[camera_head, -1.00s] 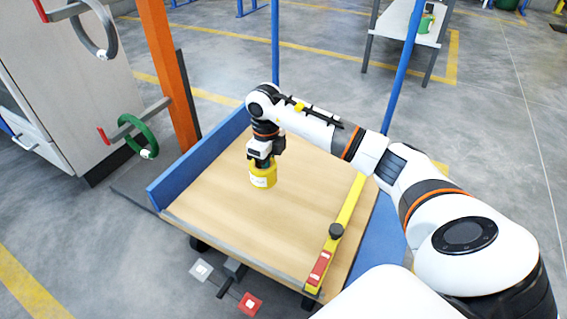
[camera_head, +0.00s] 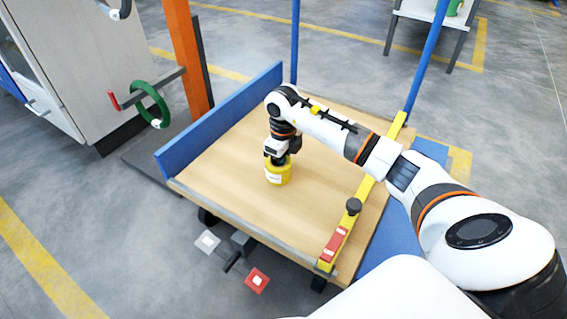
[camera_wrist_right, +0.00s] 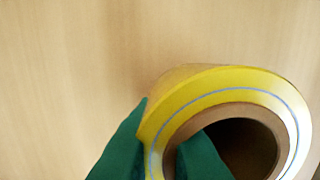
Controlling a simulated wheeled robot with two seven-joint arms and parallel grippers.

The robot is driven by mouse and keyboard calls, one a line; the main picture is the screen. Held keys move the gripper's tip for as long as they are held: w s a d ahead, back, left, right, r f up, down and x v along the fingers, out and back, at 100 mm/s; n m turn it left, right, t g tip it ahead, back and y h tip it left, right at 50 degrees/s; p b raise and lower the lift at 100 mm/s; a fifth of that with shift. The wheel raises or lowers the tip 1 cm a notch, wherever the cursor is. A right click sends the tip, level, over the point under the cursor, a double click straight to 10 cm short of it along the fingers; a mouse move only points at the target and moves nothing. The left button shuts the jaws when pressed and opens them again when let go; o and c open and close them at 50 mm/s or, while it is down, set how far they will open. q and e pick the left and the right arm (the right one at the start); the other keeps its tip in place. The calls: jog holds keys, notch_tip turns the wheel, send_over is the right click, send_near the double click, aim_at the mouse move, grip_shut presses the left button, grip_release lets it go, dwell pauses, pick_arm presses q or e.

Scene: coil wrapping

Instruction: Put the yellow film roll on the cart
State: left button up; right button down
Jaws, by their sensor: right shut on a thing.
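The yellow film roll (camera_head: 279,176) is upright at the wooden deck of the cart (camera_head: 240,205), left of its middle. I cannot tell whether its base touches the deck. My right gripper (camera_head: 280,158) points down from above and is shut on the roll's wall. In the right wrist view the yellow roll (camera_wrist_right: 235,85) shows a blue ring line and a brown core, with the green fingers of my right gripper (camera_wrist_right: 165,150) on either side of its wall. My left gripper is not in view.
The cart has a blue side board (camera_head: 220,120), blue posts and a yellow bar (camera_head: 365,190) with a black knob along its right side. The deck around the roll is bare.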

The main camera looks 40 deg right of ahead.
jog(key=shift+f, duration=0.1)
jog(key=c, duration=1.5)
grip_release()
